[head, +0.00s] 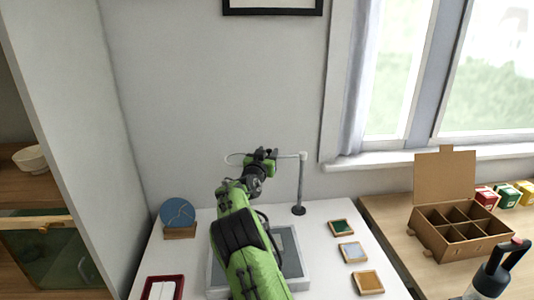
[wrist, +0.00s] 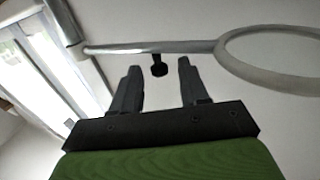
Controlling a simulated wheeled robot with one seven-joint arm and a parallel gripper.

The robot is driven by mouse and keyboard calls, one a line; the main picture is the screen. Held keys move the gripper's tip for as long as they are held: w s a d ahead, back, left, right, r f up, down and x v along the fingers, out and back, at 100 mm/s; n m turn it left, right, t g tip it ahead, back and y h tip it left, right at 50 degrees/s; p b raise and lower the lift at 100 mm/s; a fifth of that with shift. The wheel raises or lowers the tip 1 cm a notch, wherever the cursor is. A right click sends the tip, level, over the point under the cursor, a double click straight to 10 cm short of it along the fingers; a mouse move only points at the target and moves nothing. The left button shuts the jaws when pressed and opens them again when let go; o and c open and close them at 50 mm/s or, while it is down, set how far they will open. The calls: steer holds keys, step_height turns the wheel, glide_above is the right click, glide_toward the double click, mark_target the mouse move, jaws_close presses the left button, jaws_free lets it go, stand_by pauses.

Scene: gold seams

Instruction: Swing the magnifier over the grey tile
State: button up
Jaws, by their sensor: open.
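The magnifier is a pale ring (head: 235,158) on a thin bar, joined to an upright post (head: 301,182) at the back of the white table. In the wrist view the ring (wrist: 228,58) is at the right and the bar (wrist: 130,47) runs across the top. A small dark knob (wrist: 159,70) on the bar shows between my fingertips; I cannot tell whether they touch it. My gripper (head: 268,154) is open, close to the bar. A grey tile (head: 290,252) lies in a pale tray (head: 302,283), partly hidden by my arm.
A blue disc (head: 177,213) on a stand and a red tray (head: 181,281) are at the left. A compartment box (head: 460,238) sits on the wooden table.

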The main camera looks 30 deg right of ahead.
steer(key=shift+c, duration=0.2)
jaws_close()
stand_by(0.3)
